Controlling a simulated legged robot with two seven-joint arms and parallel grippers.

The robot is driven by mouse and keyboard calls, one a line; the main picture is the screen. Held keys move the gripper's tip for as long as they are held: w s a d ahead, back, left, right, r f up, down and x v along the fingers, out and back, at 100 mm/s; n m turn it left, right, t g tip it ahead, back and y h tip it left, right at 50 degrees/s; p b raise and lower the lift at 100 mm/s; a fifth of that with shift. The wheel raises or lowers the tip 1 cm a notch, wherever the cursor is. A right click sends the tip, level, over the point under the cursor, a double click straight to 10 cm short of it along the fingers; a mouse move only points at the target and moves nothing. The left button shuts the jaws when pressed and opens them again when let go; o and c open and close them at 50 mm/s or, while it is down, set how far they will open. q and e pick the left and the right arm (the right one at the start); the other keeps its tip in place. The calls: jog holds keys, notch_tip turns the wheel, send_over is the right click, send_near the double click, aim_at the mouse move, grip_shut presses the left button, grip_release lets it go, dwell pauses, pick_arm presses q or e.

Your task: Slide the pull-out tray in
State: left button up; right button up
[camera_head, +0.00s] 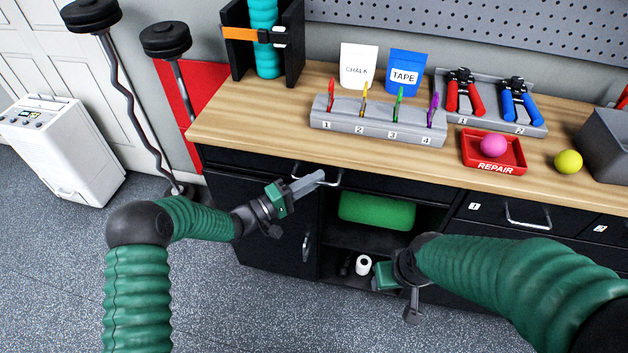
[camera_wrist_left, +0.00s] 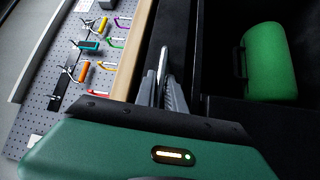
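The pull-out tray's dark front (camera_head: 400,190) runs just under the wooden worktop, above an open shelf bay. It looks close to flush with the cabinet, but its exact depth is hard to tell. Its silver bar handle (camera_head: 335,181) sits near its left part. My left gripper (camera_head: 316,179) reaches in from the left with its fingertips at the handle. In the left wrist view the fingers (camera_wrist_left: 163,85) are close together with the silver handle (camera_wrist_left: 163,60) between their tips.
A green case (camera_head: 377,210) lies in the open bay below. On the worktop (camera_head: 260,115) stand a numbered holder (camera_head: 375,122), a red repair tray (camera_head: 495,168) and a yellow ball (camera_head: 568,162).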

pick_arm(q)
jog(key=shift+o, duration=0.3)
jog(key=shift+w+f, duration=0.1)
pick_arm(e)
jog(key=shift+w, duration=0.1)
pick_arm(q)
jog(key=shift+a, duration=0.3)
jog(key=p+v, duration=0.1)
jog(key=v, duration=1.5)
jog(key=shift+f, duration=0.2)
pick_arm(e)
jog(key=shift+r, duration=0.65)
pick_arm(q)
jog(key=shift+a, duration=0.1)
pick_arm(e)
jog(key=shift+w+d, duration=0.1)
jog(key=shift+c, duration=0.2)
